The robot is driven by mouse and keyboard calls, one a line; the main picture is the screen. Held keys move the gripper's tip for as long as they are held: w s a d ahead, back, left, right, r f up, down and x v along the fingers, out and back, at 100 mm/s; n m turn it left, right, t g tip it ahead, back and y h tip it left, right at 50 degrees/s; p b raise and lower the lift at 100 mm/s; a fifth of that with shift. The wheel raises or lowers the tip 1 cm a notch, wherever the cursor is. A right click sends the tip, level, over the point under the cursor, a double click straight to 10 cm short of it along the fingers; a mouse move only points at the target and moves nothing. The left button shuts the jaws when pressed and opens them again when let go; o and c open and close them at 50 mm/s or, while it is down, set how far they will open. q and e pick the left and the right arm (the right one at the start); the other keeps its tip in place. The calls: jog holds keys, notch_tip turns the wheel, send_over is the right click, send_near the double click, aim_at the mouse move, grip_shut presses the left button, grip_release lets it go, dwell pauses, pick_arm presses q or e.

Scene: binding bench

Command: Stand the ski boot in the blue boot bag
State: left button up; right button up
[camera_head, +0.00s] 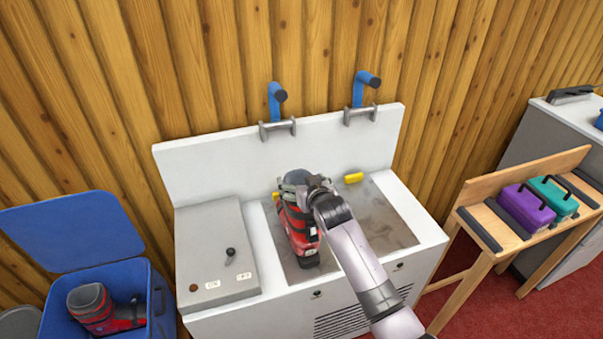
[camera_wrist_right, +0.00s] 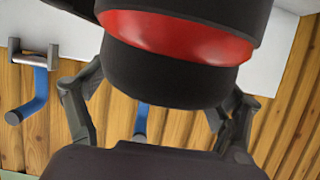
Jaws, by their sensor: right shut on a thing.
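A red and black ski boot (camera_head: 300,238) is at the middle of the white bench, over its grey metal top. My right gripper (camera_head: 300,188) is shut on the boot's dark upper part. In the right wrist view the boot (camera_wrist_right: 180,35) fills the top middle, between the fingers of my right gripper (camera_wrist_right: 160,105). I cannot tell whether its sole touches the bench. The blue boot bag (camera_head: 122,274) stands at the lower left with its lid folded open. Another red and black boot (camera_head: 92,306) is inside it, in the left part. My left gripper is not in view.
A grey box with a knob (camera_head: 215,255) lies on the bench between the held boot and the bag. Two blue-handled clamps (camera_head: 276,105) rise at the bench's back. A yellow piece (camera_head: 353,178) lies behind the gripper. A wooden rack (camera_head: 482,225) holds purple and teal cases at the right.

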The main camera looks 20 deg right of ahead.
jog(key=shift+r, duration=0.2)
jog(key=o, duration=1.8)
jog(key=shift+s+f, duration=0.1)
jog(key=shift+f, duration=0.15)
jog(key=b+v, duration=0.1)
jog(key=v, duration=1.1)
